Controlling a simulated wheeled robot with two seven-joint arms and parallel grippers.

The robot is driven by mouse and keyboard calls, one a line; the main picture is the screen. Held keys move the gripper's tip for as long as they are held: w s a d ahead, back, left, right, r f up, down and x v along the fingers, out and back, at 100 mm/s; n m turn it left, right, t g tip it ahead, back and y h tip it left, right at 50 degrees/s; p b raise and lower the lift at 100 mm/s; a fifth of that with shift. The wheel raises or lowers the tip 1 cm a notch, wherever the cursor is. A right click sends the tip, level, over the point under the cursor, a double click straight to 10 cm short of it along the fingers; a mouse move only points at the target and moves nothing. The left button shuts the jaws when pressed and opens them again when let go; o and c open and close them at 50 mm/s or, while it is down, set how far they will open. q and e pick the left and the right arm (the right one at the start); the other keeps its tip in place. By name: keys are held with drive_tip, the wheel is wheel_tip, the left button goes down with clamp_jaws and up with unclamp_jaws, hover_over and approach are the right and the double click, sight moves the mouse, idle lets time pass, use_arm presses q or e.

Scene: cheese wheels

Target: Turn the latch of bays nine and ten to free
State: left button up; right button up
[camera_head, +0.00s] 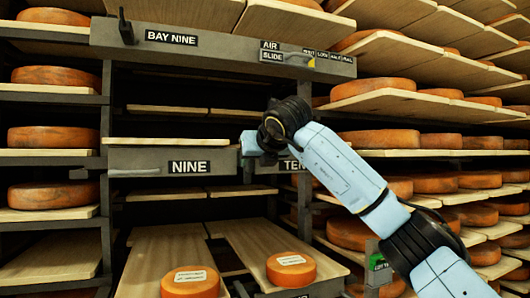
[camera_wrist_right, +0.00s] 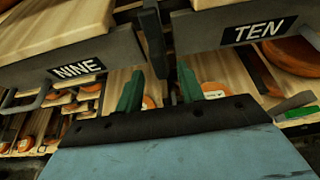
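The NINE board (camera_head: 172,161) and the TEN board (camera_head: 292,166) front two neighbouring bays. In the right wrist view, the NINE board (camera_wrist_right: 78,70) is at left and the TEN board (camera_wrist_right: 262,30) at right. A dark upright bar (camera_wrist_right: 153,40) stands in the gap between them; it may be the latch, but I cannot be sure. My right gripper (camera_wrist_right: 160,72) is open, its two green fingers apart below the boards. The bar's lower end shows between the fingertips; I cannot tell whether they touch. In the head view my right wrist hides the gap. My left gripper is out of view.
A BAY NINE beam (camera_head: 215,48) with a yellow lever (camera_head: 297,60) crosses above. Shelves with orange cheese wheels (camera_head: 372,88) stand on both sides. Two labelled wheels (camera_head: 190,282) (camera_head: 291,268) lie on lower boards. A green-and-grey box (camera_head: 378,264) is near my right arm.

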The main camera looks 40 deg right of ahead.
drive_tip(key=b+v, duration=0.2)
drive_tip(key=v, duration=0.8)
drive_tip(key=shift+a+f, duration=0.1)
